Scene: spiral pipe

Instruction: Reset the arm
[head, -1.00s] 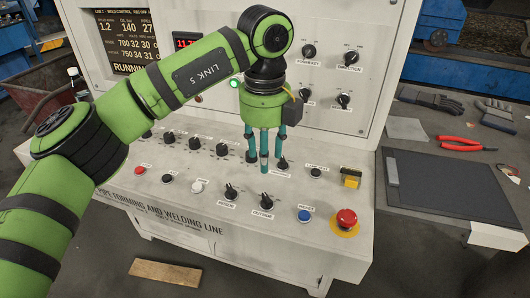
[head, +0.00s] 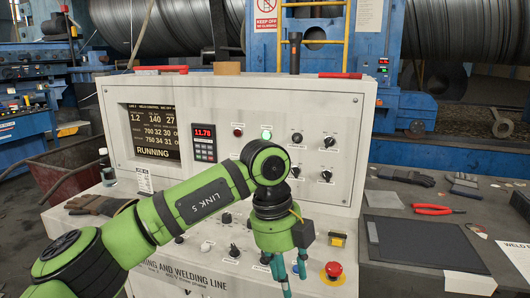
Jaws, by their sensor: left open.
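My left arm (head: 195,205), green with black joints, comes in from the lower left in the head view and bends down at its wrist. My left gripper (head: 284,274) points down over the sloped front of the control console (head: 350,250). Its teal fingers are spread apart with nothing seen between them. The fingers hide some knobs and buttons behind them. Whether they touch the console cannot be told. My right gripper is not in view.
The red emergency button (head: 333,269) and a yellow switch (head: 337,240) are just right of the gripper. The console's upright panel (head: 220,110) shows a lit "RUNNING" screen (head: 150,128). Gloves (head: 400,177), red pliers (head: 436,209) and a dark clipboard (head: 420,243) lie on the right table.

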